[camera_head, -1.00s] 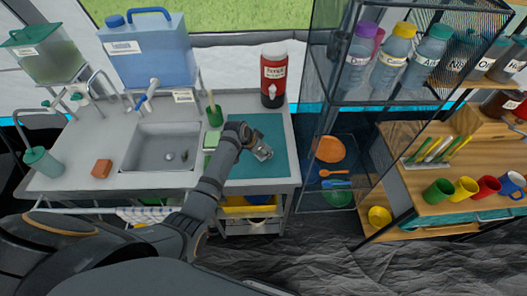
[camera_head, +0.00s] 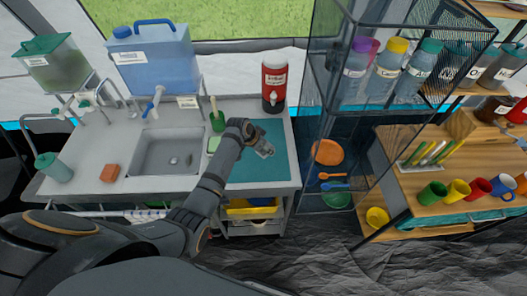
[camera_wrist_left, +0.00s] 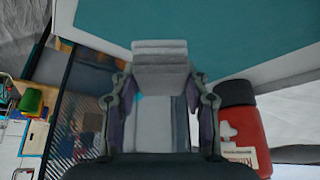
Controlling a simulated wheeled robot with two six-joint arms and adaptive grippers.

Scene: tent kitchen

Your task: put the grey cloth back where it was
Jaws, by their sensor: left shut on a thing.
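The grey cloth (camera_wrist_left: 160,58) is a folded, layered strip between the fingers of my left gripper in the left wrist view. My left gripper (camera_head: 263,149) is shut on it and is over the teal mat (camera_head: 245,168) at the right end of the sink counter. The gripper's two fingers (camera_wrist_left: 160,105) flank the cloth in the wrist view. I cannot tell whether the cloth touches the mat. My right gripper is in neither view.
The sink (camera_head: 165,155) lies left of the mat, with a green sponge (camera_head: 213,144) and green-handled brush (camera_head: 216,120) between them. A red drink dispenser (camera_head: 274,88) stands behind the mat. A mesh shelf (camera_head: 322,110) rises to the right.

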